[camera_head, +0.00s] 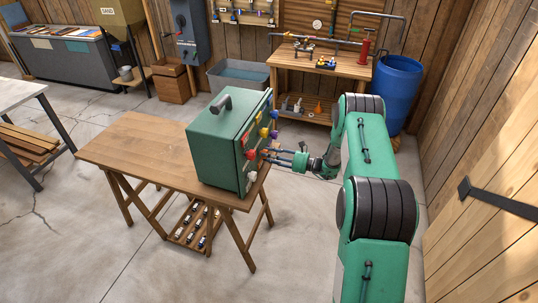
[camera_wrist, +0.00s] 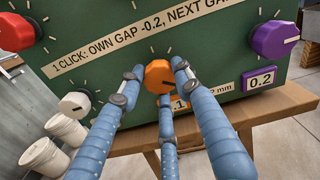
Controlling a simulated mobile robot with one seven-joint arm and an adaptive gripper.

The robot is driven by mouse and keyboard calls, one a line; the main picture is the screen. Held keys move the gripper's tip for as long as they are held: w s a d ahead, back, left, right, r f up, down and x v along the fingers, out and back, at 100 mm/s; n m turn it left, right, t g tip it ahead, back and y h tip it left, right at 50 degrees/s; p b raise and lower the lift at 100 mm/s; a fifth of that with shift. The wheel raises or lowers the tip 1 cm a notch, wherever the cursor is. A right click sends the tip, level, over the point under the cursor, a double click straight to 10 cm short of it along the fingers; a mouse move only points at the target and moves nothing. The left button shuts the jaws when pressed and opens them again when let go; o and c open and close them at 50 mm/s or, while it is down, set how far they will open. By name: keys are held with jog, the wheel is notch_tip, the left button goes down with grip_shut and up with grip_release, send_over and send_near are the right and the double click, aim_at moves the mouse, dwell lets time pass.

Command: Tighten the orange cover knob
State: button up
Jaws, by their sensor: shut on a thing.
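The orange cover knob (camera_wrist: 157,76) is on the front panel of a green box (camera_head: 214,150), in the middle of the wrist view. My gripper (camera_wrist: 158,82) has blue fingers, and they are closed around this knob from the left, the right and below. A dark pointer line shows on the knob's face. The orange number tag (camera_wrist: 180,103) under the knob is partly hidden by a finger. In the head view my gripper (camera_head: 266,155) reaches the box's panel from the right. The orange knob cannot be clearly told apart there.
The box stands on a wooden table (camera_head: 140,150). Around the orange knob, the panel bears a red knob (camera_wrist: 15,32), a purple knob (camera_wrist: 274,39) and a white knob (camera_wrist: 75,104). A workbench (camera_head: 325,68) and a blue barrel (camera_head: 398,90) stand behind.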

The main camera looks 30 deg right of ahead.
jog(key=shift+m, duration=1)
jog(key=o, duration=1.2)
jog(key=shift+s+d, duration=0.1)
jog(key=v, duration=1.1)
jog(key=shift+s+d, duration=0.25)
jog(key=shift+r, duration=0.15)
